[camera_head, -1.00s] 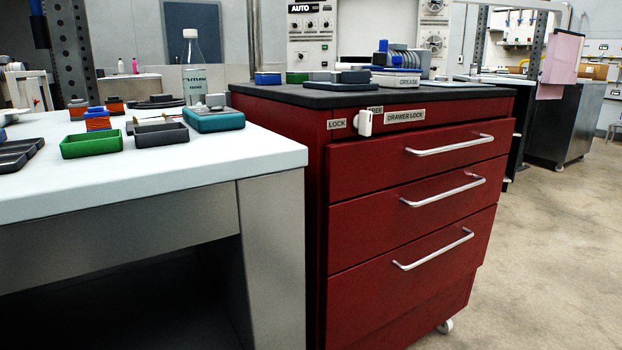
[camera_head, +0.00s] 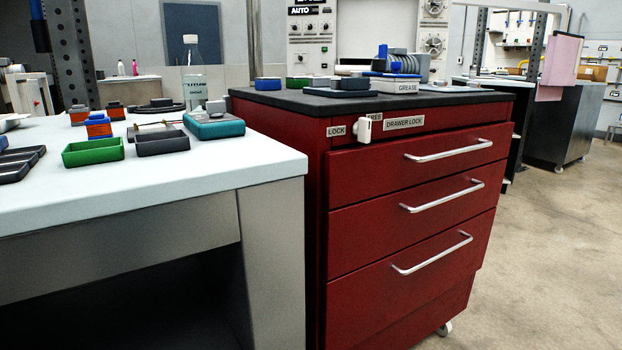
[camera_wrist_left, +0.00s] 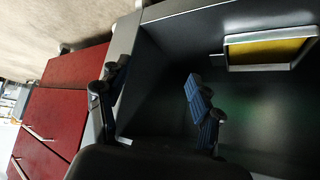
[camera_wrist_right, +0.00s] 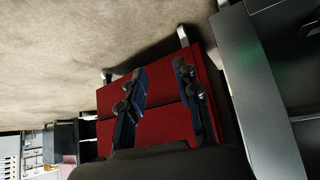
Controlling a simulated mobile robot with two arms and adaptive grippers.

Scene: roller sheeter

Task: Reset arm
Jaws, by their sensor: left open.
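Neither of my arms shows in the head view. In the left wrist view my left gripper (camera_wrist_left: 158,100) has its two blue-padded fingers wide apart with nothing between them. Behind it is the dark, open inside of a grey metal bench. In the right wrist view my right gripper (camera_wrist_right: 158,90) also has its fingers apart and holds nothing. The red drawer cabinet (camera_wrist_right: 165,122) lies behind those fingers. In the head view the red cabinet (camera_head: 400,225) has its drawers shut.
A white-topped bench (camera_head: 200,165) at left carries a green tray (camera_head: 93,152), a dark tray (camera_head: 162,141), a teal box (camera_head: 214,126) and a bottle (camera_head: 193,75). A white lock knob (camera_head: 363,130) sits on the cabinet front. The floor (camera_head: 545,260) at right is clear.

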